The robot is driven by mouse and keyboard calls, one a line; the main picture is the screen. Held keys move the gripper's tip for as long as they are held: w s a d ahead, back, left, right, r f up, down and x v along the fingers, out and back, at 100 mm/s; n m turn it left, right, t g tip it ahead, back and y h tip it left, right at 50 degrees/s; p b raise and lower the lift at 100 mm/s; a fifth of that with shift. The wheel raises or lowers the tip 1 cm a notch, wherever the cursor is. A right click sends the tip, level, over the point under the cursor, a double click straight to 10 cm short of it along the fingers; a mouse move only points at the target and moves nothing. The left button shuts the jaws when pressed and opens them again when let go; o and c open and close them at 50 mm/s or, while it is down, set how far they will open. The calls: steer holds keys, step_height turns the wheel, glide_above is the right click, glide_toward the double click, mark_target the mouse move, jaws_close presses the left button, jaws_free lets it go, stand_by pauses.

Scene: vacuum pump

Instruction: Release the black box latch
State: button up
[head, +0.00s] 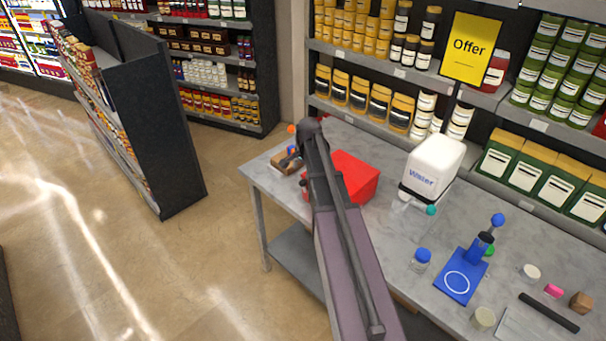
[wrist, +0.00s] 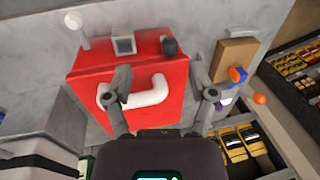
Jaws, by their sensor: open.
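A red box (wrist: 88,68) lies ahead of my gripper (wrist: 163,82) in the wrist view, and it also shows on the table in the head view (head: 358,176). On its face are a white curved handle (wrist: 150,94), a grey-framed panel (wrist: 124,45) and a black knob (wrist: 170,47) near the edge. No box that is black shows, and I cannot tell which part is the latch. My gripper is open, with one finger over the red face by the handle's left end and the other beyond the box's right edge. I see nothing held; contact is unclear.
A wooden block (wrist: 234,60) with blue and orange parts lies right of the box. A white canister (head: 434,165), a blue stand (head: 462,275) and a small blue-capped jar (head: 421,260) stand on the grey table (head: 262,178). Stocked shelves line the back.

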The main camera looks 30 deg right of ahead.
mark_target(304, 180)
steer(key=d, duration=0.1)
steer(key=w+d+r+m, duration=0.1)
steer(key=w+d+m, duration=0.1)
steer(key=shift+d+r+p, duration=0.35)
steer(key=shift+d+r, duration=0.05)
steer(key=shift+w+f, duration=0.1)
steer(key=shift+f, duration=0.05)
steer(key=w+f+b, duration=0.1)
steer(key=f+b, duration=0.3)
steer(key=w+f+b, duration=0.1)
steer(key=f+b, duration=0.3)
steer(key=b, duration=0.1)
steer(key=w+f+b, duration=0.1)
steer(key=f+b, duration=0.3)
steer(key=f, duration=0.1)
steer(key=shift+a+f, duration=0.1)
steer(key=shift+a, duration=0.2)
stand_by(0.5)
jaws_close()
